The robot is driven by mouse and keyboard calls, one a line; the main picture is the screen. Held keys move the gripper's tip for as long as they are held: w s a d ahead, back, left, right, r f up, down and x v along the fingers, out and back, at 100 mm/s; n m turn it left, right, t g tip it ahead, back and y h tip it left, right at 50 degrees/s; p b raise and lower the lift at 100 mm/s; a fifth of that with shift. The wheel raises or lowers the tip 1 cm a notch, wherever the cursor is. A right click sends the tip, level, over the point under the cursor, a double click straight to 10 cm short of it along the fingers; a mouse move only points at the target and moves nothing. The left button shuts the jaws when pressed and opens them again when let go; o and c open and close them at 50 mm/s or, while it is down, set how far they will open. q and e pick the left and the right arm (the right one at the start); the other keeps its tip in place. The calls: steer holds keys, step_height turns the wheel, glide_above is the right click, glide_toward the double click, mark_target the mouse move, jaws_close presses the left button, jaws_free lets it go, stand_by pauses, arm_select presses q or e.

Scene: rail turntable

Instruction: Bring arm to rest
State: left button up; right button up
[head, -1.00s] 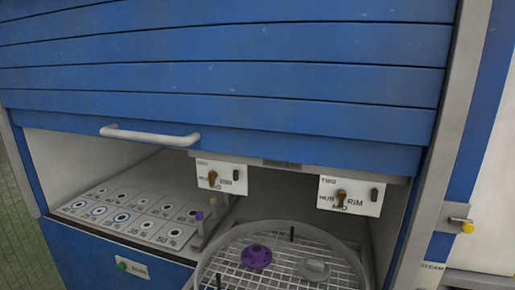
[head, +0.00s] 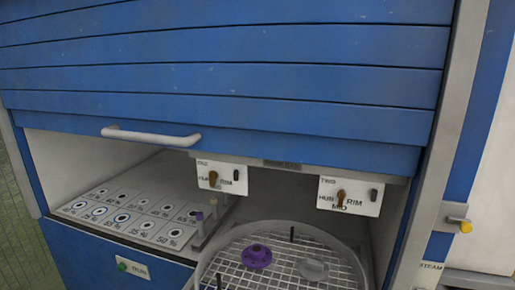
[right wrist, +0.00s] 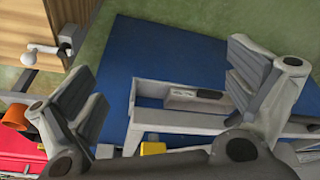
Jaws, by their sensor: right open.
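My right gripper (right wrist: 165,88) shows in the right wrist view with its two fingers spread wide apart and nothing between them. Beyond the fingers are a blue panel (right wrist: 190,55) and a grey frame (right wrist: 165,122) with a slot in it. Neither of my arms shows in the head view, and my left gripper is in no view.
A blue cabinet's slatted shutter (head: 220,75) with a white handle (head: 150,135) is partly raised. Two switch plates hang above.

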step_height(320, 180, down, 32)
steer(key=s+g+b, duration=0.1)
steer(key=s+b, duration=0.1)
steer(key=b, duration=0.3)
steer(key=s+d+f+g+b, duration=0.1)
steer(key=s+d+f+b, duration=0.1)
steer(key=s+f, duration=1.4)
step_height(320, 180, down, 3)
steer(key=shift+d+r+n+b, duration=0.1)
steer(key=shift+d+n+b, duration=0.25)
steer(key=shift+b, duration=0.5)
